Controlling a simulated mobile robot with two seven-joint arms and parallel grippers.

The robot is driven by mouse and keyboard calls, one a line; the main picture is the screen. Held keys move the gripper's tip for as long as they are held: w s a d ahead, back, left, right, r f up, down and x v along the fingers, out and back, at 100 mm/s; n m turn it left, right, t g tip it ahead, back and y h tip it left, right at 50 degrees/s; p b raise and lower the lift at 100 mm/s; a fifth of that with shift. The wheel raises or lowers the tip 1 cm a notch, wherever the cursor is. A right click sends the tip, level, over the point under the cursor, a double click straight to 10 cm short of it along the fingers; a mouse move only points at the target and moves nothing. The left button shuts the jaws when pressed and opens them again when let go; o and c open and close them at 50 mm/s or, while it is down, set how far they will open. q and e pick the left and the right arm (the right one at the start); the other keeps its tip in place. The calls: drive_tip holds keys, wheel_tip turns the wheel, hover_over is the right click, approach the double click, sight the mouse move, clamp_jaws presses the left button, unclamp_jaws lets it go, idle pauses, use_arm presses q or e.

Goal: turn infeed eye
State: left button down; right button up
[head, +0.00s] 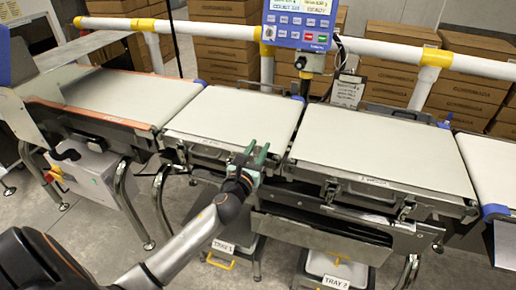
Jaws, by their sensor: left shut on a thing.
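My left gripper (250,158) reaches in from the lower left. Its green-tipped fingers stand at the near edge of the second belt (238,115), close to the gap before the wide weigh belt (380,150). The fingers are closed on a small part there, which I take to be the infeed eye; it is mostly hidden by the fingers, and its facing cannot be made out. My right gripper is not in view.
A blue control panel (298,22) stands behind the belts. A white and yellow guard rail (385,50) runs along the back, with stacked cartons (465,75) beyond. Trays labelled TRAY 1 (222,246) and TRAY 2 (335,282) sit below. Metal legs stand under the belts.

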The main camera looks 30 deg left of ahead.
use_arm(q)
drive_tip(key=c, duration=0.6)
unclamp_jaws()
drive_tip(key=shift+o, duration=0.2)
drive_tip(key=v, duration=1.2)
drive_tip(key=shift+s+b, duration=0.3)
drive_tip(key=shift+b, duration=0.05)
drive_tip(key=shift+f, duration=0.1)
